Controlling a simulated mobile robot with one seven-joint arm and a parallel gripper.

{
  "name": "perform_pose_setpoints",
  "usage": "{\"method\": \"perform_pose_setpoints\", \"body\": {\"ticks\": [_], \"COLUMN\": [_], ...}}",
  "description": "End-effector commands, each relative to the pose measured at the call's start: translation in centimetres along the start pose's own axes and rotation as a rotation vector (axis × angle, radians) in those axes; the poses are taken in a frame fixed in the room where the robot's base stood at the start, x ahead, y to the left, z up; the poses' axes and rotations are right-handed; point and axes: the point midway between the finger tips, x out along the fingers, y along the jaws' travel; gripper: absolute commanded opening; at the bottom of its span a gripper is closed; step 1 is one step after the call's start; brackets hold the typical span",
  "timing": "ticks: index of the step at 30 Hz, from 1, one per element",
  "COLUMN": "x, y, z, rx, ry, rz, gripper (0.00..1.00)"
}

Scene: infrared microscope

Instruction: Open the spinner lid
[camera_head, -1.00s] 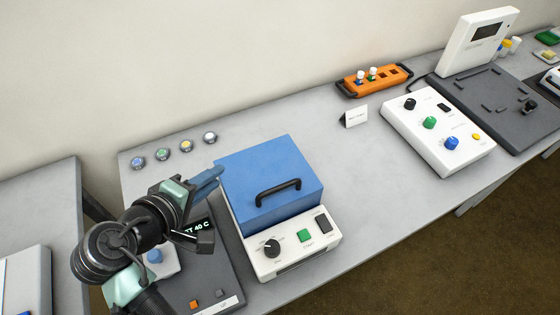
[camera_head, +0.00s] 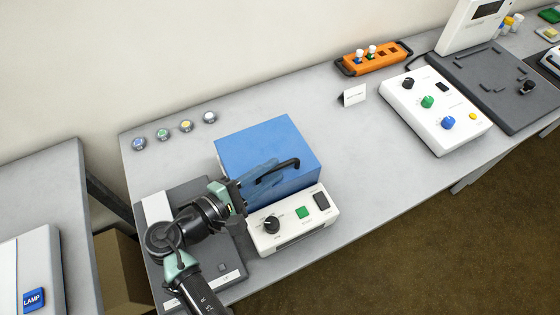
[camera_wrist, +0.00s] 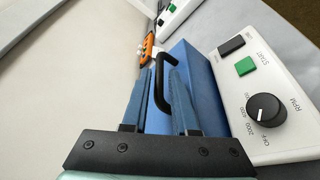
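The spinner has a closed blue box lid (camera_head: 268,143) on a white base (camera_head: 290,225). A black bar handle (camera_head: 277,170) sits on the lid, and it also shows in the wrist view (camera_wrist: 158,82). My gripper (camera_head: 268,172) is at the handle's left end, over the lid's front. In the wrist view my gripper (camera_wrist: 157,68) is open, with its two blue fingers apart and the handle showing between them. I cannot tell whether either finger touches the handle.
The spinner base carries a black knob (camera_head: 271,225), a green button (camera_head: 302,213) and a black switch (camera_head: 321,201). Several small round jars (camera_head: 186,126) stand behind left. An orange rack (camera_head: 374,58) and a white control box (camera_head: 435,112) are to the right.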

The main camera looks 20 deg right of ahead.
Motion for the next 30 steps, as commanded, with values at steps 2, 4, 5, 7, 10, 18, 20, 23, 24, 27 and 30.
{"method": "perform_pose_setpoints", "body": {"ticks": [2,4,5,7,10,18,20,23,24,27,30], "x": [1.3,2.1,2.4,2.9,3.2,3.3,3.3,3.3,3.3,3.3,3.2], "y": [0.0,0.0,0.0,0.0,0.0,0.0,0.0,0.0,0.0,0.0,0.0], "z": [0.1,0.1,0.1,0.0,0.0,0.0,0.0,0.0,0.0,0.0,0.0], "rx": [0.0,0.0,0.0,0.001,0.002,0.002,0.002,0.002,0.002,0.002,0.002], "ry": [-0.003,-0.002,-0.001,-0.001,0.001,0.001,0.001,0.001,0.001,0.001,0.001], "rz": [-0.002,-0.001,-0.001,-0.001,0.0,0.0,0.0,0.0,0.0,0.0,0.0], "gripper": [0.27,0.27,0.27,0.27,0.27,0.23,0.13,0.0,0.0,0.0,0.0]}}
